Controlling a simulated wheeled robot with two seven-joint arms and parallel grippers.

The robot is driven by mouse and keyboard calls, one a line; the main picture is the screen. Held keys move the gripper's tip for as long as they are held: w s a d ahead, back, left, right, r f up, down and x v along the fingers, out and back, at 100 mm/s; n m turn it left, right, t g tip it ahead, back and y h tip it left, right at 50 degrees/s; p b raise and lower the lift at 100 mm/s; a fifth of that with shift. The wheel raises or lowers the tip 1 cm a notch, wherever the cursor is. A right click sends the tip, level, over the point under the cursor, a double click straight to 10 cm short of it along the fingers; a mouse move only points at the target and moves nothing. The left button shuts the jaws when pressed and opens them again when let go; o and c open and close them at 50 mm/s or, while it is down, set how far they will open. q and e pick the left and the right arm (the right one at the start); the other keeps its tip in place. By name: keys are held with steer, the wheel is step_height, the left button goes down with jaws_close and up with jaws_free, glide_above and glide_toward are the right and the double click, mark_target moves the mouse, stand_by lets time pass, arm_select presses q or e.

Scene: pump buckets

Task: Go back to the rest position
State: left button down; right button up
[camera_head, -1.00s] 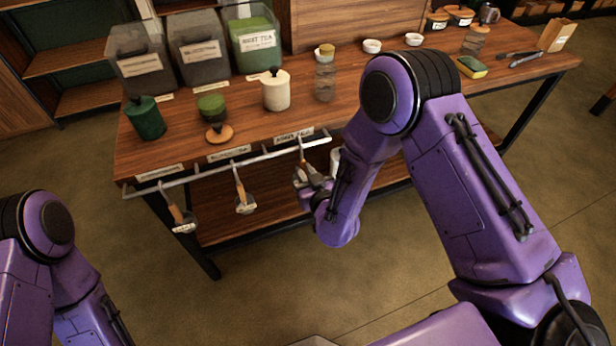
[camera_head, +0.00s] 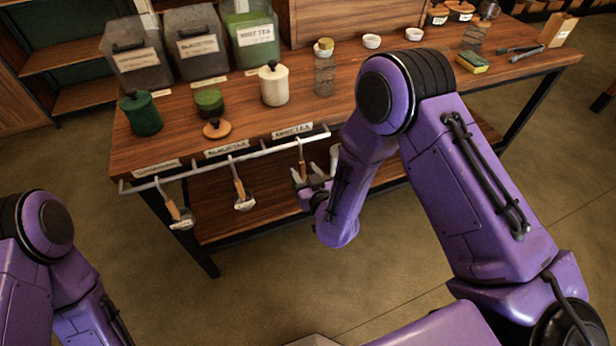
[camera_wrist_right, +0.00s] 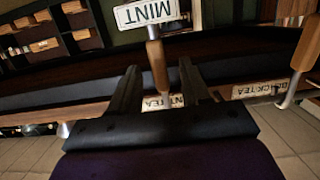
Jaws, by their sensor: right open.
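My right gripper (camera_head: 311,176) is at the right end of the rail (camera_head: 240,160) on the table's front edge. In the right wrist view the open gripper (camera_wrist_right: 160,78) has a finger on each side of a scoop's wooden handle (camera_wrist_right: 157,66), with gaps beside it. This scoop (camera_head: 302,155) hangs from the rail, its lower part partly hidden by the gripper in the head view. Its tag (camera_wrist_right: 147,12) reads MINT. My left arm shows at the lower left, but its gripper is outside the picture.
Two more scoops (camera_head: 240,190) (camera_head: 177,212) hang further left on the rail. The wooden table (camera_head: 390,95) carries tea bins (camera_head: 250,45), a green canister (camera_head: 142,115), a cream canister (camera_head: 273,88), a glass jar (camera_head: 324,75) and small bowls (camera_head: 371,41). Floor in front is clear.

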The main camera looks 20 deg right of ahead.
steer(key=v, duration=1)
steer(key=shift+b, duration=0.4)
steer(key=shift+s, duration=0.1)
steer(key=s+d+f+m+g+h+p, duration=0.1)
steer(key=s+d+f+m+g, duration=0.1)
steer(key=s+d+f+g, duration=0.2)
steer(key=s+d+f+m+g+h+p, duration=0.1)
steer(key=s+d+f+g, duration=0.3)
steer(key=s, duration=0.7)
steer(key=s+d+f+m+g+h+p, duration=0.2)
steer(key=s+d+f+m+g, duration=0.2)
steer(key=s+f, duration=0.3)
steer(key=shift+s+d+f, duration=0.2)
steer(key=shift+d+f, duration=0.2)
